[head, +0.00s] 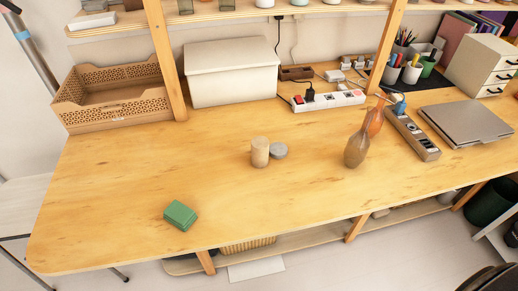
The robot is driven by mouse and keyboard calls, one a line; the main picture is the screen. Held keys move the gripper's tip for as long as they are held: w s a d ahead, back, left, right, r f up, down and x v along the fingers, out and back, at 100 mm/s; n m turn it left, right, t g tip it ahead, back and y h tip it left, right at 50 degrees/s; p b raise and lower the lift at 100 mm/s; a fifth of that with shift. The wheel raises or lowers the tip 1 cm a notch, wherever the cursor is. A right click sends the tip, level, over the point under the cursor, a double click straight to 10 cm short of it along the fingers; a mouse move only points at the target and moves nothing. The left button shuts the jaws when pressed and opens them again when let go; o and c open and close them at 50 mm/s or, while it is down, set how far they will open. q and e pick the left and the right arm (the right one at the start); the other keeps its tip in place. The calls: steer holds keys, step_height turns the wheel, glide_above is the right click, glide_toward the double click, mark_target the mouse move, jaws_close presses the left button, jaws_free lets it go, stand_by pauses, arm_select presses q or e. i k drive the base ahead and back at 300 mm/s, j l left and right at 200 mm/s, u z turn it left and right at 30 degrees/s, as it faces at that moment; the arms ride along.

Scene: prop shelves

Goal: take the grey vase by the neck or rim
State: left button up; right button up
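Two narrow-necked vases stand close together on the right half of the wooden table. The front one is a brownish, slightly greyish vase (356,151) with a rounded body. An orange-brown vase (374,122) is right behind it and partly overlaps it in the picture. No vase looks plainly grey; the front one is the nearest to that colour. Neither of my grippers is in the head view, and nothing touches the vases.
A beige cylinder (260,152) and a grey round piece (279,150) stand mid-table, and a green box (180,215) front left. Power strips (328,101) lie behind and right of the vases, near a laptop (466,122). The front table (290,205) is mostly clear.

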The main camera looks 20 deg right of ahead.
mark_target(356, 150)
steer(key=z, duration=1.35)
